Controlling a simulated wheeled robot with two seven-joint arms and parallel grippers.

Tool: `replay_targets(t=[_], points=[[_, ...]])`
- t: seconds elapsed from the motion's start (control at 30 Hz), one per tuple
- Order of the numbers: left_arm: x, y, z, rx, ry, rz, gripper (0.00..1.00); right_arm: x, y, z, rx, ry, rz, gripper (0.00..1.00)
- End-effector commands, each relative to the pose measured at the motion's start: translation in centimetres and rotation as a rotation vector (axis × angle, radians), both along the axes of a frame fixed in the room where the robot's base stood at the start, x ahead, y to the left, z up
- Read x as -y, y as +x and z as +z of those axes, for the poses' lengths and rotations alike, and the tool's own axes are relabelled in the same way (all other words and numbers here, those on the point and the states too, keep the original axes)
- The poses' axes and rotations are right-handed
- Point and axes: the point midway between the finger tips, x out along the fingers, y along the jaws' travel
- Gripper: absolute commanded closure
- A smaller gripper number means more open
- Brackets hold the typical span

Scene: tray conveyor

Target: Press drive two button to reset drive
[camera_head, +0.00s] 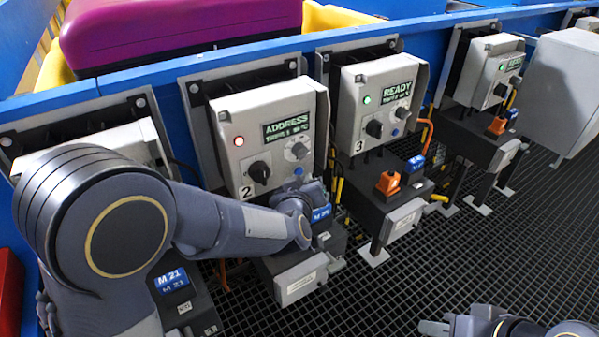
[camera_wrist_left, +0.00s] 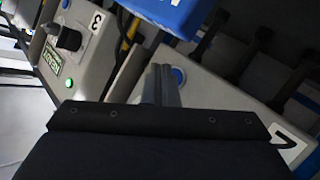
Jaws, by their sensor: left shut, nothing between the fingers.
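The drive two box (camera_head: 225,115) is light grey with a "2". It has a lit red light (camera_head: 239,141), a display reading "ADDRESS", a black knob (camera_head: 259,172) and a grey dial (camera_head: 298,150). Its small blue button (camera_head: 299,171) is low on the right of the front; it also shows in the left wrist view (camera_wrist_left: 179,75). My left gripper (camera_head: 308,185) is at the box's lower right. Its shut, empty fingertips (camera_wrist_left: 161,72) appear just beside the button; I cannot tell whether they touch it. My right gripper (camera_head: 450,323) is at the bottom edge, partly cut off, away from the boxes.
The drive three box (camera_head: 378,95) to the right reads "READY" with a green light. Below it stands a dark unit with an orange connector (camera_head: 388,183). Another drive box (camera_head: 490,70) is further right. A blue conveyor rail (camera_head: 240,60) runs behind. Dark grating (camera_head: 480,250) is open at lower right.

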Motion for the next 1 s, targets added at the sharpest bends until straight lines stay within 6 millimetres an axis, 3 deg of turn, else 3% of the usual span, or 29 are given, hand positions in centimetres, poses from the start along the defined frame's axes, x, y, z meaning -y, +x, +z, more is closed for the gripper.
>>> replay_targets(t=[1.0], points=[[-0.60,0.82,0.01,0.000,0.000,0.000,1.00,0.00,0.00,-0.22,0.000,0.000,0.000,0.68]])
